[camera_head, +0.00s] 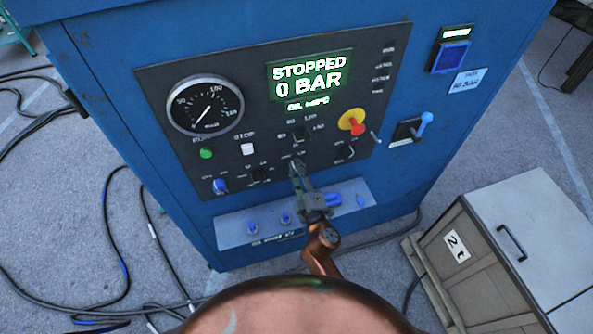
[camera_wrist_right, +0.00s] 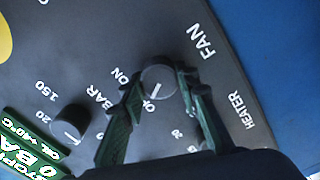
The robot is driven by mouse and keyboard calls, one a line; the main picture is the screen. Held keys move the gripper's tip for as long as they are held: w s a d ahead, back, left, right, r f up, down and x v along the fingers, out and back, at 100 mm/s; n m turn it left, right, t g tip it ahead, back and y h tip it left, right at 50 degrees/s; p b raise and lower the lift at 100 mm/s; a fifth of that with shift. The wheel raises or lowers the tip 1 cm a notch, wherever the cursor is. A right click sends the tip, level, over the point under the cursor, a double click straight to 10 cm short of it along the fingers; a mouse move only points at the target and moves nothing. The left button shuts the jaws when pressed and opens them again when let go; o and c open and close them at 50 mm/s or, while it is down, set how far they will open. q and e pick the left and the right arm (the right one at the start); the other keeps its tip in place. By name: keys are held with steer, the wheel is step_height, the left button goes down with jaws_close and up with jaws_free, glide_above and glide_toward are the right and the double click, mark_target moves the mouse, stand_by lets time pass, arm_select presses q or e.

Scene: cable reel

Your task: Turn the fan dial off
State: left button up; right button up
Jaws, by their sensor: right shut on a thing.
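The fan dial (camera_wrist_right: 158,76) is a round grey knob with a white pointer line, below the FAN label in the right wrist view. Its pointer lies toward the partly covered OFF mark, with ON to the left. My right gripper (camera_wrist_right: 160,88) is shut on the dial, one green finger on each side. In the head view my right gripper (camera_head: 297,166) reaches the lower middle of the dark control panel (camera_head: 165,85) and hides the dial there. My left gripper is not in view.
A black pressure knob (camera_wrist_right: 68,125) is beside the fan dial. A red stop button on a yellow base (camera_head: 352,121), a gauge (camera_head: 205,105) and a green button (camera_head: 206,153) are on the panel. A crate (camera_head: 470,260) stands right; cables (camera_head: 105,225) lie left.

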stand_by(0.3)
steer(key=shift+f, duration=0.1)
steer(key=o, duration=1.2)
steer(key=shift+c, duration=0.2)
steer(key=shift+s, duration=0.1)
steer(key=v, duration=1.2)
